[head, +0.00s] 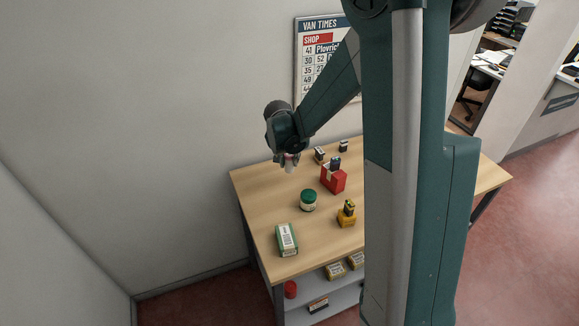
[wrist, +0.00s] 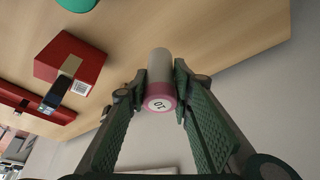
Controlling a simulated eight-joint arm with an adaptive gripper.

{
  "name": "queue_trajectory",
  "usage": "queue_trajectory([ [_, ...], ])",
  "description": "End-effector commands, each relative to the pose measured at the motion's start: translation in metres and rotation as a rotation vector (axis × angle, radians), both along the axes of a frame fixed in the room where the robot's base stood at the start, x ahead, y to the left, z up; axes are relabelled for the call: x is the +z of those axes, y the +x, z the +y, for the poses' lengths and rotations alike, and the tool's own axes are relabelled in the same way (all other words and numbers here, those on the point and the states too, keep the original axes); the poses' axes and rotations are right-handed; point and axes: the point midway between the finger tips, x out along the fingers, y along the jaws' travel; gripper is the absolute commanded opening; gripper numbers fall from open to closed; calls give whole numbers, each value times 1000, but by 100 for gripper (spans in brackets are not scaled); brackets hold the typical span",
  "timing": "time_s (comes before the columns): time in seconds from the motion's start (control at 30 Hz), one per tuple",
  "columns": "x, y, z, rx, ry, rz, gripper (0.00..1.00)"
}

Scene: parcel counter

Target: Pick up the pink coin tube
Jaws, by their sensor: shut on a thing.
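The pink coin tube (wrist: 159,92) is a pale cylinder with a pink band and a white end marked "10" facing the wrist camera. My gripper (wrist: 160,80) is shut on it, with one green padded finger on each side. In the head view my gripper (head: 289,158) is over the back left part of the wooden counter, and the tube (head: 289,167) hangs below the fingers, small and partly hidden. I cannot tell whether its lower end touches the counter.
A red box (head: 333,181) stands to the right of my gripper, a green-lidded jar (head: 308,201) nearer. Small dark boxes (head: 319,154) are at the back. The wall is close behind.

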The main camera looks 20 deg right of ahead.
Motion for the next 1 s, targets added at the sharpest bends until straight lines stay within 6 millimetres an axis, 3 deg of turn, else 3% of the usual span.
queue_trajectory([
  [0.3, 22, 0, 0, 0, 0, 0, 7],
  [1.0, 23, -1, 0, -3, 0, 0, 7],
])
